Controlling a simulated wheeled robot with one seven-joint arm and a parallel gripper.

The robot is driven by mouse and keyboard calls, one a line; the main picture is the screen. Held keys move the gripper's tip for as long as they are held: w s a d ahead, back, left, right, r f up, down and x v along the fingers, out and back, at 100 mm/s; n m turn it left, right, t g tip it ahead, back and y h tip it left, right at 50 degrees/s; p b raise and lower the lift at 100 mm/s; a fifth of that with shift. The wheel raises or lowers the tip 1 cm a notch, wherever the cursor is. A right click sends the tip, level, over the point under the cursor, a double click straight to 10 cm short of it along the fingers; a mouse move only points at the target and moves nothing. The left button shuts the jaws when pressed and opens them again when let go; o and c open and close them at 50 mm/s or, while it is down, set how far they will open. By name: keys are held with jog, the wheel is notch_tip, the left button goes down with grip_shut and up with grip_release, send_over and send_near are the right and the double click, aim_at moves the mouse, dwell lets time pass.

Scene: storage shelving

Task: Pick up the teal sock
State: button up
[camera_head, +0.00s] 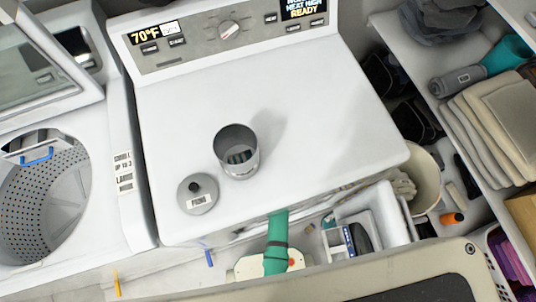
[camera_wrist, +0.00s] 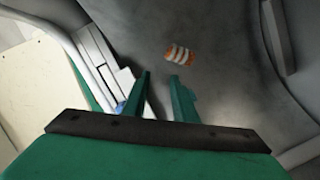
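No thing is clearly recognisable as a teal sock. A teal item (camera_head: 507,53) lies on the right shelf beside a grey cylinder; I cannot tell if it is cloth. My gripper (camera_wrist: 163,76) shows two green fingers, apart and with nothing between them, in the wrist view. They point at a grey surface with a small orange-and-white striped item (camera_wrist: 182,54) beyond the tips. In the head view, a green part of my arm shows at the front of the white dryer, and the fingertips cannot be made out there.
A metal cup (camera_head: 237,152) and a round lid (camera_head: 198,194) stand on the white dryer (camera_head: 300,95). An open washer (camera_head: 45,200) is at left. A white bin (camera_head: 375,212) and a bucket (camera_head: 424,180) stand at right, near shelves with folded cloths (camera_head: 500,120).

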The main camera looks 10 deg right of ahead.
jog(key=o, duration=1)
jog(key=shift+d+f+n+h, duration=0.2)
jog(key=shift+f+n+h, duration=0.2)
jog(key=shift+n+h, duration=0.25)
jog(key=shift+c, duration=0.2)
jog(key=shift+o, duration=1.1)
jog(key=shift+d+f+n+g+h, duration=0.2)
jog(key=shift+d+n+g+h, duration=0.1)
jog(key=shift+n+h, duration=0.25)
jog(key=w+d+f+n+h, duration=0.1)
jog(key=d+n+h, duration=0.1)
jog(key=w+d+f+n+h, duration=0.1)
jog(key=w+f+n+h, duration=0.1)
jog(key=shift+w+d+f+h, duration=0.1)
jog(key=shift+d+f+h, duration=0.2)
jog(key=shift+d, duration=0.1)
jog(key=shift+w+x, duration=0.2)
jog(key=shift+x, duration=1.25)
jog(key=shift+w+x, duration=0.15)
jog(key=shift+x, duration=1.25)
